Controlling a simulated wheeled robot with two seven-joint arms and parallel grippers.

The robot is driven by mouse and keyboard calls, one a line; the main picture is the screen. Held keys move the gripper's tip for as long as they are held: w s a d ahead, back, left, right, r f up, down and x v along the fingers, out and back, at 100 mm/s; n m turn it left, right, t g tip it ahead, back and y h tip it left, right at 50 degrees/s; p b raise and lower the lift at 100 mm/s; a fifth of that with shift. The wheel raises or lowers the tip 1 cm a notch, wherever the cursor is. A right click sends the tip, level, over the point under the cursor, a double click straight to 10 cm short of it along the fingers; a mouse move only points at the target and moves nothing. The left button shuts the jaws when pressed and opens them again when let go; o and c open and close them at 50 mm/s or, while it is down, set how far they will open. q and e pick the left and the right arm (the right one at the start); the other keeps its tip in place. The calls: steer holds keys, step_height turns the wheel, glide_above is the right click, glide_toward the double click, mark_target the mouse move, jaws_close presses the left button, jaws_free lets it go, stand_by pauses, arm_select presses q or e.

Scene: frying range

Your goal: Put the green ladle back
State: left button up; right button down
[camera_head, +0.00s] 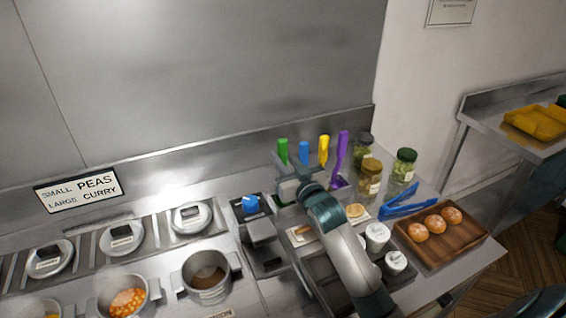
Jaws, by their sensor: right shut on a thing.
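The green ladle shows as an upright green handle (283,151) at the left end of a row of coloured handles. Its lower part is hidden behind my right gripper. My right gripper (284,181) is at the base of the green handle and shut on it. My right arm reaches in from the lower right over the counter. Whether the ladle's bowl touches anything below is hidden. My left gripper is not in view.
Blue (303,152), yellow (323,149) and purple (342,148) handles stand close to the right. Jars (370,178), white pots (377,236), blue tongs (405,204) and a wooden tray (466,236) of buns crowd the right. Pans (206,276) sit at left.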

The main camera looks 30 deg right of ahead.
steer(key=shift+f, duration=1.15)
steer(key=c, duration=1.5)
jaws_free()
steer(key=shift+c, duration=0.2)
steer(key=shift+s, duration=0.1)
steer(key=s+b, duration=0.3)
steer(key=s, duration=0.8)
steer(key=shift+s+a, duration=0.35)
steer(key=shift+s, duration=0.05)
